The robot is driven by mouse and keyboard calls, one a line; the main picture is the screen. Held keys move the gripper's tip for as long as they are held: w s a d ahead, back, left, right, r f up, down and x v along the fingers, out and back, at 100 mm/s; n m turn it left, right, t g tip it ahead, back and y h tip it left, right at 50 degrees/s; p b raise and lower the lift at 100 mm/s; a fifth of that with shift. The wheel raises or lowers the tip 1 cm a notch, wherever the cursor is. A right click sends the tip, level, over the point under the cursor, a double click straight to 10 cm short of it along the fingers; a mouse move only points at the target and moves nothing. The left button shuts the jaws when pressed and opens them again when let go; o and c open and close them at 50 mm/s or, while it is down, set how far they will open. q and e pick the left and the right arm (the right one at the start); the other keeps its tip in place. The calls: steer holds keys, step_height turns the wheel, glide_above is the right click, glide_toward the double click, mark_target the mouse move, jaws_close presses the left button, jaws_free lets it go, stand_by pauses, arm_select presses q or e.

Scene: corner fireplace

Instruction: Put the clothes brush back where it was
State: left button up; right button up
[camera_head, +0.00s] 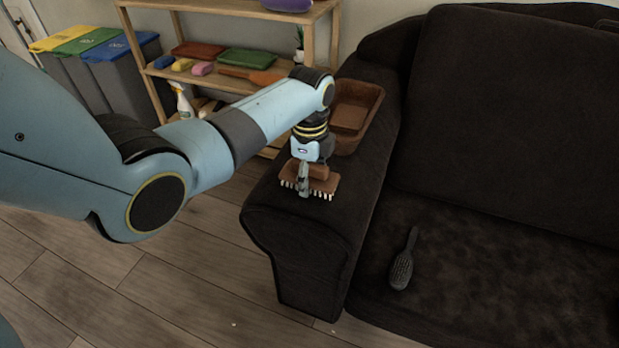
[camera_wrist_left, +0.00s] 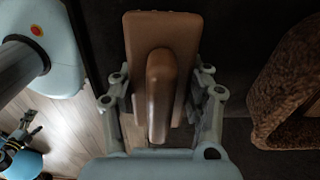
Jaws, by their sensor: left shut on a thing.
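The clothes brush (camera_head: 325,185) has a brown wooden back and handle and pale bristles that point down. It is at the top of the sofa's left armrest (camera_head: 290,215). My left gripper (camera_head: 304,187) is shut on it from above. In the left wrist view, the brown brush (camera_wrist_left: 185,35) lies between the two fingers of my left gripper (camera_wrist_left: 160,105), with its raised grip toward the camera. I cannot tell whether the bristles touch the armrest.
A brown wicker basket (camera_head: 371,108) stands on the armrest behind the brush. A black hairbrush (camera_head: 402,268) lies on the sofa seat (camera_head: 480,270). A wooden shelf (camera_head: 222,85) with several cleaning things and bins (camera_head: 100,75) with coloured lids are behind.

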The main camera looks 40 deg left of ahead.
arm_select(q)
steer(key=shift+f, duration=0.15)
steer(key=o, duration=1.1)
step_height(320, 180, up, 12)
steer(key=p, duration=0.3)
steer(key=shift+r+p, duration=0.2)
steer(key=shift+p, duration=0.2)
